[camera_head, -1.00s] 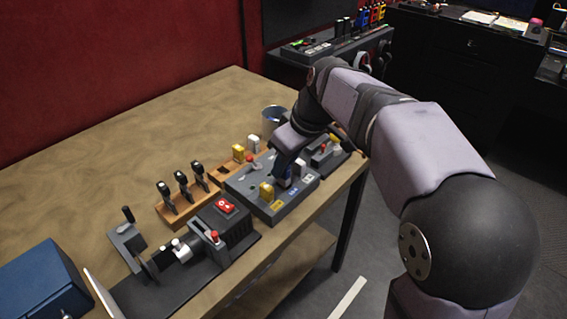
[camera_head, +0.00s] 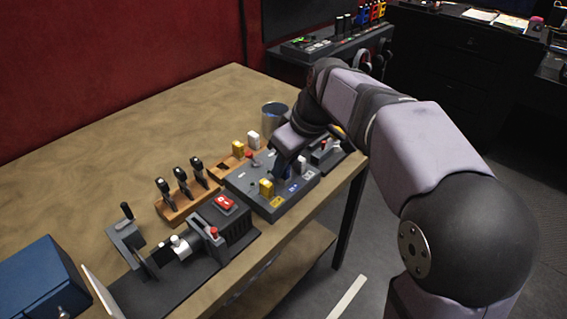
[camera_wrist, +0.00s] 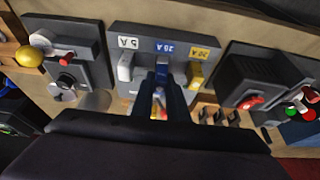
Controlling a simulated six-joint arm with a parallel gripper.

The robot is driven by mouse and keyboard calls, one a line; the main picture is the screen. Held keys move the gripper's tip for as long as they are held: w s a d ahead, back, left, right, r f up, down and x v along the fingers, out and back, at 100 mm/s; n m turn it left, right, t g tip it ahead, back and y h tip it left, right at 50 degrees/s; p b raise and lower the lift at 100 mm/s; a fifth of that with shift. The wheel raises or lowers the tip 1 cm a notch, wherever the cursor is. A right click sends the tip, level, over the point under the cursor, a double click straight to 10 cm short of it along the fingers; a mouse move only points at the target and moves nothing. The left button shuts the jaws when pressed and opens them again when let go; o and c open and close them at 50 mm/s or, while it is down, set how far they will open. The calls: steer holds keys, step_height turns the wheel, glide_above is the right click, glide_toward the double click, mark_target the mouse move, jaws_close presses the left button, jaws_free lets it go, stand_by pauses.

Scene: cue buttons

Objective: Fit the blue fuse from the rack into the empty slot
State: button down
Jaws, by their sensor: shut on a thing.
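The dark grey fuse panel (camera_head: 240,189) lies on the table. A yellow fuse (camera_head: 266,187) and a white fuse (camera_head: 301,166) stand in it; the wrist view shows them either side of my gripper, the white one (camera_wrist: 125,68) left and the yellow one (camera_wrist: 196,75) right. My gripper (camera_wrist: 162,84) is shut over the middle position, in line with the blue label (camera_wrist: 165,47). The blue fuse (camera_wrist: 162,72) shows only as a bit of blue between the fingers. Its lower end and the slot are hidden, so I cannot tell how deep it sits.
The wooden rack (camera_head: 221,172) behind the panel holds a yellow and a white fuse. A stand with several dark tools (camera_head: 181,190), a box with a red switch (camera_head: 226,204) and a metal cup (camera_head: 273,115) are close by. The table's back left is clear.

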steer(key=shift+f+b, duration=0.4)
steer(key=shift+f, duration=0.2)
stand_by(0.6)
stand_by(0.4)
steer(key=c, duration=1.5)
jaws_free()
steer(key=shift+r, duration=0.1)
steer(key=shift+r+p, duration=3.2)
steer(key=shift+r, duration=0.25)
